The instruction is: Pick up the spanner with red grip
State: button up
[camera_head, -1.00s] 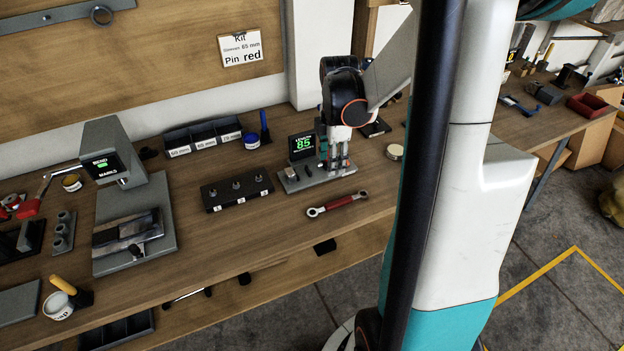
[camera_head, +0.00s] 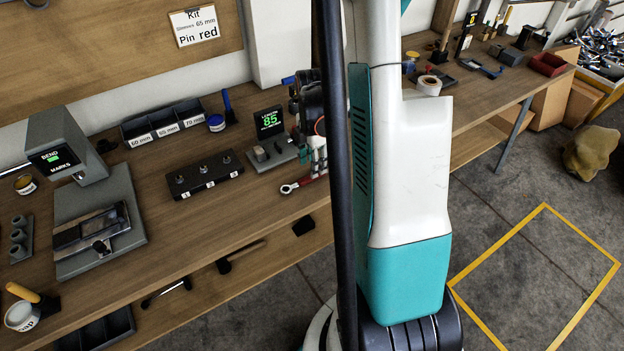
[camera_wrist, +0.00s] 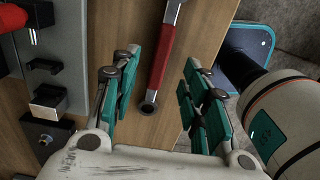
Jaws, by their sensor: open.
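The spanner with the red grip (camera_wrist: 161,58) lies on the wooden bench, its shaft running between my fingers in the wrist view. One dark ring end shows close to my palm; the far end is cut off at the top. In the head view, a ring end and part of the red grip of the spanner (camera_head: 290,187) show, the rest hidden behind my arm. My gripper (camera_wrist: 159,62) is open, with one finger on each side of the spanner and nothing held. It also shows in the head view (camera_head: 318,165). I cannot tell how high the fingertips are.
A length gauge reading 85 (camera_head: 269,122) stands just behind the spanner. A black block with pegs (camera_head: 204,175) and a bending device (camera_head: 75,190) are to the left. Sleeve bins (camera_head: 165,127) stand at the back. The bench's front edge is close to the spanner.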

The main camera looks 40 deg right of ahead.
aim_at(307, 179)
notch_tip(307, 179, down, 5)
jog(key=shift+a+r+b, duration=0.15)
jog(key=shift+r+b, duration=0.05)
jog(key=shift+b, duration=0.85)
grip_shut()
jog(key=shift+r, duration=0.2)
